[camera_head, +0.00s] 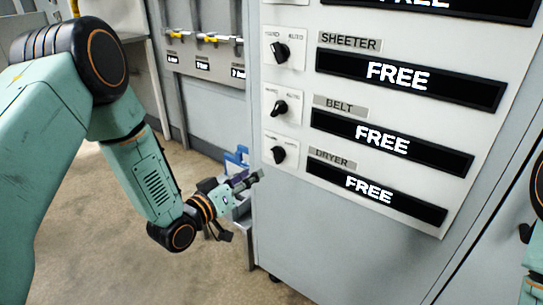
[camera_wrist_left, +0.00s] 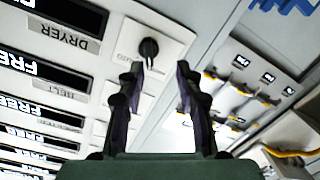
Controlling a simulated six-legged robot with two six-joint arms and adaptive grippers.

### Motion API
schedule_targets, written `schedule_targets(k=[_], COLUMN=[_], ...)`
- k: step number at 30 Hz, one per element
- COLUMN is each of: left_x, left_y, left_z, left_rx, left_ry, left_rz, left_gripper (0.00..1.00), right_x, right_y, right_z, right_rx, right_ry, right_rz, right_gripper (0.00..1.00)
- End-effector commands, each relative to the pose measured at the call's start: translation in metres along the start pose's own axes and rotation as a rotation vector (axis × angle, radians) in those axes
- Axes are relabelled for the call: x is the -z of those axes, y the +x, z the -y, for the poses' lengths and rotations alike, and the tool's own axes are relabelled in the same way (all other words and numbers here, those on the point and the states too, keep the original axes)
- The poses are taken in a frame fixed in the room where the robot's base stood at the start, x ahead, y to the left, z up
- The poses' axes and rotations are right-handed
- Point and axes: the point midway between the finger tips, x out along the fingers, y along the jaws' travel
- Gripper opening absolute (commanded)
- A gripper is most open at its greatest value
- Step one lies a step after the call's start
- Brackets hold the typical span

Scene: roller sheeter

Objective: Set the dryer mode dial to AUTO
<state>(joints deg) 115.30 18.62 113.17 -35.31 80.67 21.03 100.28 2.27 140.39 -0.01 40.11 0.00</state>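The dryer mode dial (camera_head: 278,154) is a black knob on a white plate, left of the DRYER label (camera_head: 332,158), lowest of the dials in view. I cannot tell for sure which setting it points to. My left gripper (camera_head: 250,181) is below and left of this dial, apart from it. In the left wrist view the picture is upside down; the dryer dial (camera_wrist_left: 149,48) appears beyond the fingertips, nearer the left finger. My left gripper (camera_wrist_left: 160,75) is open, with nothing between its fingers. My right gripper is not in view; only part of my right arm shows at the right edge.
Above are the belt dial (camera_head: 280,107) and sheeter dial (camera_head: 281,52), each beside a black FREE display. A blue object (camera_head: 237,158) is behind my left gripper. A grey panel with yellow-handled valves (camera_head: 213,40) stands behind. Floor left of the cabinet is open.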

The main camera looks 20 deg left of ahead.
Motion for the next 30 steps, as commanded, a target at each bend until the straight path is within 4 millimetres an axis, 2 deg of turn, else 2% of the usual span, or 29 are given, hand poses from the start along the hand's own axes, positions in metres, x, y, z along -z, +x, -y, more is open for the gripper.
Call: schedule_targets(k=[3,7,21,30], left_x=[0.01,0.011,0.013,0.015], left_y=[0.0,0.004,0.069,0.079], left_z=[-0.01,-0.013,-0.017,-0.016], left_rx=[-0.044,-0.05,-0.049,-0.049], left_ry=[-0.035,-0.053,-0.052,-0.054], left_rz=[-0.047,-0.056,-0.054,-0.053], left_gripper=[0.35,0.35,0.35,0.35], right_x=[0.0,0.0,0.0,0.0], right_y=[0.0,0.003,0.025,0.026], right_z=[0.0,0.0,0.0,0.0], right_rx=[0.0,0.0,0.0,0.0], right_ry=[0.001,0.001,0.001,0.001], right_rz=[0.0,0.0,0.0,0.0], right_gripper=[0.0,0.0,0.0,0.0])
